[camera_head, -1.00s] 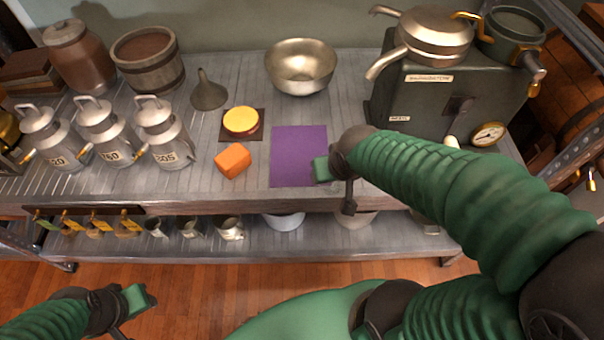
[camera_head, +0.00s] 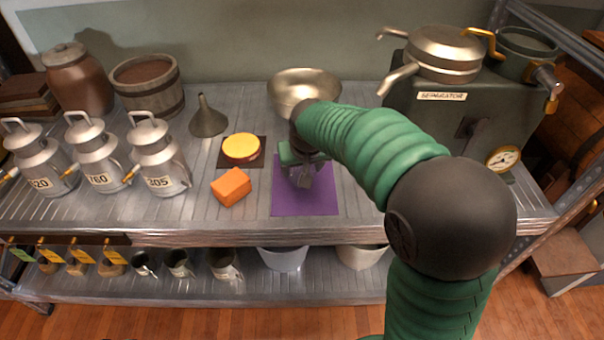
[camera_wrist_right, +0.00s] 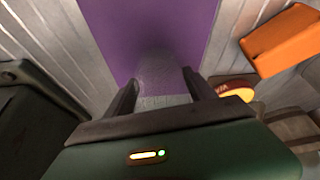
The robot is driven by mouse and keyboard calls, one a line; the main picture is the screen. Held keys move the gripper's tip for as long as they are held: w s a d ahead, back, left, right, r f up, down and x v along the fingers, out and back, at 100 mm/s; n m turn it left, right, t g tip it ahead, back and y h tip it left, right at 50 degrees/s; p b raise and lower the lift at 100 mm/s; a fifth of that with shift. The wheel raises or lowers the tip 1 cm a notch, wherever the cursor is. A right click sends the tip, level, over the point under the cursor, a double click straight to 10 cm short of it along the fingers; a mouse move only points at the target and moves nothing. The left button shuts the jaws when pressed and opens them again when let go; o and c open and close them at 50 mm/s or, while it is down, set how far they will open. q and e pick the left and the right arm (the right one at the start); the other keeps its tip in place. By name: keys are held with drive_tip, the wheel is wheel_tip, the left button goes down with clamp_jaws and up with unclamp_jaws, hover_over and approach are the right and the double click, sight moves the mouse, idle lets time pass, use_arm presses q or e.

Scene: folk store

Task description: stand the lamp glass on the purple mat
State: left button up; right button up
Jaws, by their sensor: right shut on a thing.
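The purple mat (camera_head: 318,199) lies flat on the grey metal counter; it also fills the upper middle of the right wrist view (camera_wrist_right: 120,30). My right gripper (camera_head: 302,176) is over the mat's upper left part. In the right wrist view its two fingers (camera_wrist_right: 160,88) are shut on a clear, faint see-through thing, the lamp glass (camera_wrist_right: 160,70). The glass is seen against the mat. I cannot tell whether its foot touches the mat. In the head view the gripper and arm largely hide the glass. My left gripper is not in view.
An orange block (camera_head: 231,187) and a yellow-topped round thing (camera_head: 241,147) on a dark square lie left of the mat. A metal bowl (camera_head: 290,90) stands behind, the separator (camera_head: 440,120) to the right. Milk cans (camera_head: 158,160) stand at left. The counter's front edge is near.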

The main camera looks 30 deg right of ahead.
drive_tip(key=shift+d+f, duration=0.2)
drive_tip(key=shift+f, duration=0.4)
drive_tip(key=shift+d+r, duration=0.1)
drive_tip(key=shift+d, duration=0.1)
drive_tip(key=o, duration=1.5)
drive_tip(key=shift+a, duration=0.2)
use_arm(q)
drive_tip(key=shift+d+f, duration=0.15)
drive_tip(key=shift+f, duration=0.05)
use_arm(e)
drive_tip(key=shift+r, duration=0.25)
use_arm(q)
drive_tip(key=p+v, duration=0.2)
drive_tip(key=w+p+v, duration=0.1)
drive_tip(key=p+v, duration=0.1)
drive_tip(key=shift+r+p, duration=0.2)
drive_tip(key=shift+p, duration=0.1)
use_arm(e)
drive_tip(key=v, duration=1.1)
drive_tip(key=shift+s+r, duration=0.2)
drive_tip(key=shift+r, duration=0.1)
